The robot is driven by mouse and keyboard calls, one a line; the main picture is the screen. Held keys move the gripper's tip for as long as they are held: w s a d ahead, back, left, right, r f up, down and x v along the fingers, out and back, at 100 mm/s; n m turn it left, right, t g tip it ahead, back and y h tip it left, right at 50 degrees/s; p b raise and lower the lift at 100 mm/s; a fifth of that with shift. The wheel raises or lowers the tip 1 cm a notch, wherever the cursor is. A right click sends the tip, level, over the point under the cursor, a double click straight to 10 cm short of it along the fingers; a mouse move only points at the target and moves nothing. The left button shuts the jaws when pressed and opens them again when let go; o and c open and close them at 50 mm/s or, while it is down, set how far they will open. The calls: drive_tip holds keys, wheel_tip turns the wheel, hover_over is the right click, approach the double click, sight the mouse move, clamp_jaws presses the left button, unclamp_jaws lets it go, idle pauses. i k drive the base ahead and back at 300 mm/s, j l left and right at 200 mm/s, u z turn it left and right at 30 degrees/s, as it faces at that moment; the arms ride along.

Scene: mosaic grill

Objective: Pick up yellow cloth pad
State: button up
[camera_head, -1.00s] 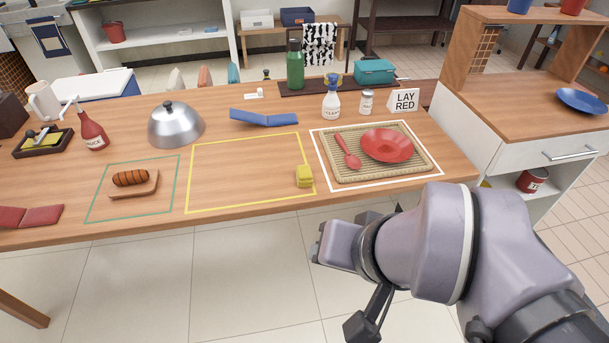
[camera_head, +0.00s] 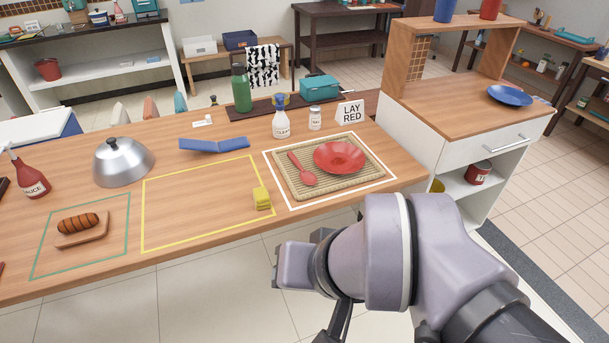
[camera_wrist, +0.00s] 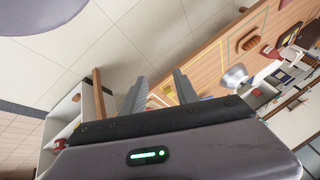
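A small yellow folded pad (camera_head: 261,198) lies on the wooden table, at the right edge of the yellow outlined area (camera_head: 142,215) near the table's front. In the head view my arm is in front of the table at lower right, and its gripper end is not clearly seen. In the wrist view my gripper (camera_wrist: 159,76) shows two grey fingers spread apart with nothing between them.
A woven mat (camera_head: 290,187) with a red plate (camera_head: 339,157) and red spoon (camera_head: 302,170) lies right of the pad. A blue folded strip (camera_head: 214,145), silver dome (camera_head: 123,161) and sausage board (camera_head: 82,235) are to the left. The yellow outlined area is mostly clear.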

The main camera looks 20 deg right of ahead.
sight(261, 200)
drive_tip(key=i+j+z, duration=0.15)
drive_tip(key=i+j, duration=0.15)
drive_tip(key=i+j+z, duration=0.35)
drive_tip(key=i+j, duration=0.2)
drive_tip(key=j, duration=0.2)
drive_tip(key=i+j+z, duration=0.15)
drive_tip(key=j, duration=0.25)
drive_tip(key=i, duration=0.1)
